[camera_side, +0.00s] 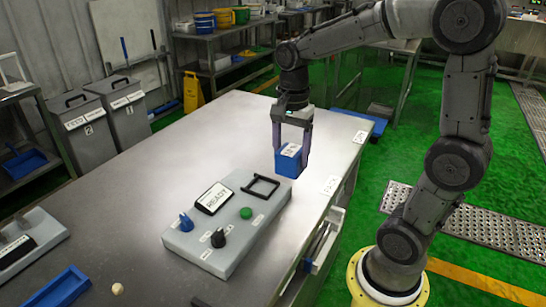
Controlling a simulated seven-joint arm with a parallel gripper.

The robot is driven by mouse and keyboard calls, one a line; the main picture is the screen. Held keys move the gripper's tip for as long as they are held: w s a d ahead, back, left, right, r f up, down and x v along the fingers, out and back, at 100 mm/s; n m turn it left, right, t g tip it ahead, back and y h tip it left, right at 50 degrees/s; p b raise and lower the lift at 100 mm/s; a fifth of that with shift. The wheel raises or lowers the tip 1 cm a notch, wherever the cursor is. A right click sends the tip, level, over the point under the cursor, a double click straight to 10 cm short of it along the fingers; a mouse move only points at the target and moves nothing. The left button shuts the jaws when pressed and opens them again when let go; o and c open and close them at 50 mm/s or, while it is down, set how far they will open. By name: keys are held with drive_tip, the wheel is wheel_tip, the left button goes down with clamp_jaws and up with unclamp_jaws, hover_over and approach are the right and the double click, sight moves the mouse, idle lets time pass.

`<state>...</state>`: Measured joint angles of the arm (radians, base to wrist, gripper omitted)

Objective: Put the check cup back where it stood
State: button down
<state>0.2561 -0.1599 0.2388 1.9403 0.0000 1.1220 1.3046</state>
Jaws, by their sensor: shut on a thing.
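My gripper (291,147) points down and is shut on a blue block-like cup (287,164) with a white label on its top. I take this to be the check cup. It hangs above the steel table (130,200), above and a little behind the grey control box. An empty black square frame (261,187) is on the far end of the control box (205,245), below and to the left of the cup. The label's text is too small to read.
The control box carries a READY display (214,198), a green button (246,213), a blue knob (186,222) and a black knob (218,238). A blue tray (57,290) and another grey device (25,245) are at the lower left. The table's far left is clear.

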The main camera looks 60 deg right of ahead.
sight(291, 151)
drive_tip(key=s+a+r, duration=0.1)
drive_tip(key=s+r, duration=0.1)
drive_tip(key=s, duration=0.2)
drive_tip(key=w+m, duration=0.1)
drive_tip(key=w+r, duration=0.1)
drive_tip(key=w+r+m, duration=0.1)
drive_tip(key=w, duration=0.1)
drive_tip(key=shift+d+r+m, duration=0.2)
drive_tip(key=shift+d+m, duration=0.1)
drive_tip(key=shift+d, duration=0.05)
drive_tip(key=w+f+m, duration=0.1)
drive_tip(key=w+m, duration=0.1)
drive_tip(key=w, duration=1.2)
drive_tip(key=w+f, duration=0.4)
drive_tip(key=w, duration=0.1)
drive_tip(key=w+f, duration=0.5)
drive_tip(key=w, duration=0.1)
drive_tip(key=w+f, duration=0.4)
drive_tip(key=w, duration=0.2)
drive_tip(key=shift+a+f, duration=0.1)
drive_tip(key=shift+f, duration=0.3)
drive_tip(key=shift+w+f, duration=0.65)
drive_tip(key=shift+f, duration=1.5)
drive_tip(key=shift+f, duration=0.15)
